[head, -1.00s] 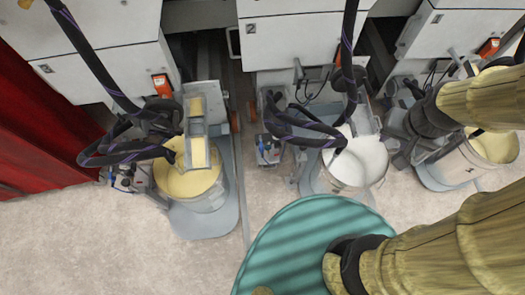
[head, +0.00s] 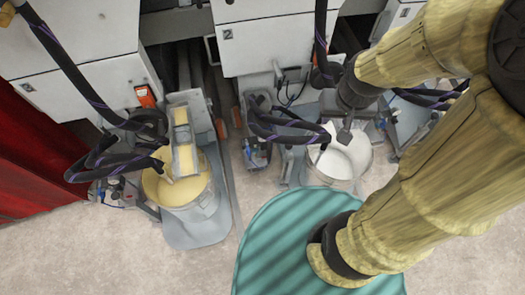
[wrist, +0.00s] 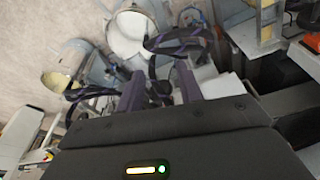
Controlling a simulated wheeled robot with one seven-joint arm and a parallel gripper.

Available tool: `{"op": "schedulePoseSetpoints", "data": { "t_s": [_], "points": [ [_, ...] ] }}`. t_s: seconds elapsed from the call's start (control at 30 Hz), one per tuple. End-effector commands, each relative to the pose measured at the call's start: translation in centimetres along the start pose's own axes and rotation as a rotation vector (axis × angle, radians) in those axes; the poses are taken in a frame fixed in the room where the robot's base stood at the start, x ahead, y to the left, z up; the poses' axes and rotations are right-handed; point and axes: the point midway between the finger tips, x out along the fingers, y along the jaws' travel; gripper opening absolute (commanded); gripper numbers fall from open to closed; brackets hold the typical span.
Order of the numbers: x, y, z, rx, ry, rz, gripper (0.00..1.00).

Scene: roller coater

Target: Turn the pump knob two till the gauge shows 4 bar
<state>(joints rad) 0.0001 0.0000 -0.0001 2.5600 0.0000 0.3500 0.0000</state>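The middle station has a small pump unit (head: 258,152) beside a bucket of white fluid (head: 340,160). Its knob and gauge are too small to make out. My gripper (head: 345,136) hangs over the white bucket, to the right of the pump unit, touching nothing that I can see. In the wrist view, its two fingers (wrist: 160,84) stand apart with nothing clearly held between them. Hoses and bucket gear lie beyond them.
Black hoses (head: 285,128) loop in front of the middle station. A bucket of yellow fluid (head: 185,190) stands at left, beside a red curtain (head: 35,155). Pale floor (head: 90,250) is clear in front. My arm covers the right side.

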Motion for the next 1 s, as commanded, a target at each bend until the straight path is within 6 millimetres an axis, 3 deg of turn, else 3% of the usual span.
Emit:
{"op": "schedulePoseSetpoints", "data": {
  "t_s": [0.03,0.13,0.23,0.33,1.0],
  "points": [
    [0.0,0.0,0.0,0.000,0.000,0.000,0.36],
    [0.3,0.0,0.0,0.001,0.001,-0.001,0.55],
    [1.6,-0.3,-0.1,0.009,0.008,-0.004,0.55],
    [4.4,-0.6,-0.3,0.027,0.025,-0.010,0.55],
    [31.5,-3.7,-2.1,0.221,0.284,0.029,0.55]
  ]
}}
